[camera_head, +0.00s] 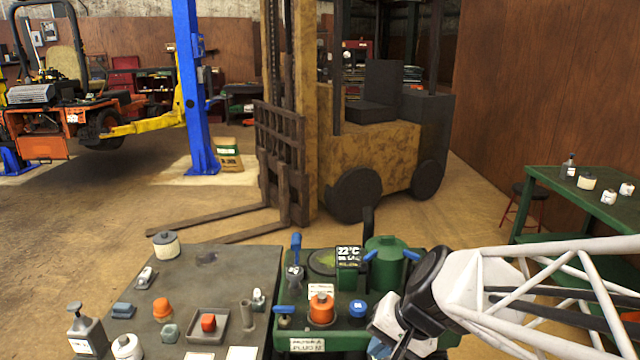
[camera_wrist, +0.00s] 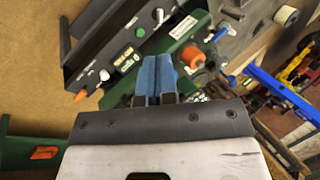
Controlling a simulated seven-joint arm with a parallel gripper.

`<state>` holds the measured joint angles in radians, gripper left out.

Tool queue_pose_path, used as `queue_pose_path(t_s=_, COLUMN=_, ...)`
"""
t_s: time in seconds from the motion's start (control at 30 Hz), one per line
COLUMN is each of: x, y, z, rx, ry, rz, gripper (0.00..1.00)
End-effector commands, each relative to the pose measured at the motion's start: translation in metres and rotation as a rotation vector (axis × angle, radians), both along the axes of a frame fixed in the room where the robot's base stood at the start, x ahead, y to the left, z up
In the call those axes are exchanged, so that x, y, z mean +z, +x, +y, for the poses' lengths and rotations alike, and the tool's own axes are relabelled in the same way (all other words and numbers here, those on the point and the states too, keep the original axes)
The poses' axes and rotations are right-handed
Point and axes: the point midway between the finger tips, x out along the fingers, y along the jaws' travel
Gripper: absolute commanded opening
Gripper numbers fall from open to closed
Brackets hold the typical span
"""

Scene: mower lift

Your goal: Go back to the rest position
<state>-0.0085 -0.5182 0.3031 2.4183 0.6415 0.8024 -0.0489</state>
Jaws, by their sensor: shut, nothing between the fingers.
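My gripper (camera_head: 380,348) is at the end of my white arm, low and right of centre in the head view, by the right front of a green console (camera_head: 307,345). In the wrist view its blue fingers (camera_wrist: 157,65) are together and empty. The console carries an orange knob (camera_head: 321,309), a blue knob (camera_head: 357,308), a display reading about 22°C (camera_head: 348,257) and a green canister (camera_head: 386,262). The orange knob also shows in the wrist view (camera_wrist: 193,56), beyond and right of the fingers. Whether the gripper touches the console is unclear.
A yellow forklift (camera_head: 375,155) stands behind. A green bench (camera_head: 575,180) with bottles is at right. Open floor lies left.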

Motion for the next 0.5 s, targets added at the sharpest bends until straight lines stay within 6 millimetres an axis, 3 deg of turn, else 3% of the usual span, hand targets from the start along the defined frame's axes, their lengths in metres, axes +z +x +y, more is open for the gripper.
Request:
queue_pose_path(t_s=0.3, x=0.041, y=-0.052, z=-0.046, rx=0.192, ry=-0.305, rz=-0.058, gripper=0.0)
queue_pose_path(t_s=0.5, x=0.059, y=-0.075, z=-0.072, rx=0.256, ry=-0.463, rz=-0.074, gripper=0.0)
